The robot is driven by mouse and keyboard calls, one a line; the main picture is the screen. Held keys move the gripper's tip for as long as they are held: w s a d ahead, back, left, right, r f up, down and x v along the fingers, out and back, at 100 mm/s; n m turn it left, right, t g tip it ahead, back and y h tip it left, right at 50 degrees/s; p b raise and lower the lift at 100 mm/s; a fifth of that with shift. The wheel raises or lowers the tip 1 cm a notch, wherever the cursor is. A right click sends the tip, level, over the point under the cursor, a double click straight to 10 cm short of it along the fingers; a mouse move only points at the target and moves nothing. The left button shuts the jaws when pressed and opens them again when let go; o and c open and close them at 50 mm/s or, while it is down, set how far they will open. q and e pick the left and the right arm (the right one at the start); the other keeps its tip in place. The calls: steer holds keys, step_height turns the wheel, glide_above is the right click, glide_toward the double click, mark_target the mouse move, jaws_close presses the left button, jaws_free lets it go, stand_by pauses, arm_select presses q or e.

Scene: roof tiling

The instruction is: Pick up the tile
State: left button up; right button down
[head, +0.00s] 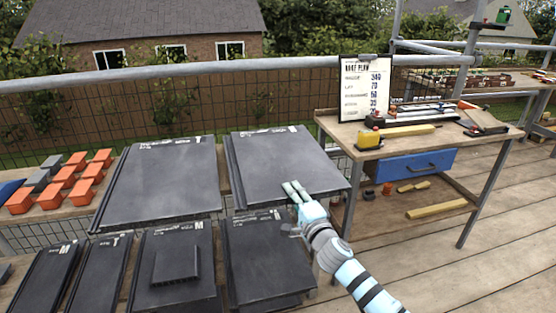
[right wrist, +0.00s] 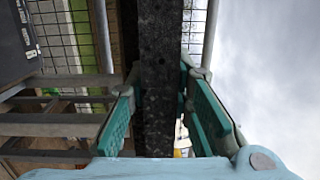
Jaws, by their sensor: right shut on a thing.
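A large dark grey roof tile (head: 280,165) with pale markings along its far edge lies at the back right of the tile area. My right gripper (head: 293,191) is at its near edge, towards the right corner. In the right wrist view the dark slab (right wrist: 161,80) runs between the two green-padded fingers (right wrist: 160,110), and the gripper is shut on it. The exact contact is partly hidden by the gripper body. My left gripper is not in view.
Another large tile (head: 160,185) lies to the left. Smaller dark tiles (head: 265,255) sit in front, one bearing a small block (head: 176,263). Orange pieces (head: 60,180) are at far left. A workbench (head: 345,130) with a blue drawer (head: 410,166) stands right.

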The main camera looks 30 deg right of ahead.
steer(key=shift+r+p, duration=0.3)
steer(key=shift+r, duration=0.25)
step_height(320, 180, up, 4)
steer(key=shift+d+f+p, duration=0.1)
steer(key=shift+f+p, duration=0.05)
steer(key=shift+p, duration=1)
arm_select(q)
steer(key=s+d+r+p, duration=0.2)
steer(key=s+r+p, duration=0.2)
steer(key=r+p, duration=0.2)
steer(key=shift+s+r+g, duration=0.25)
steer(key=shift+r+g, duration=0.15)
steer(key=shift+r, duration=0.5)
arm_select(e)
step_height(320, 180, up, 15)
steer(key=shift+r, duration=0.2)
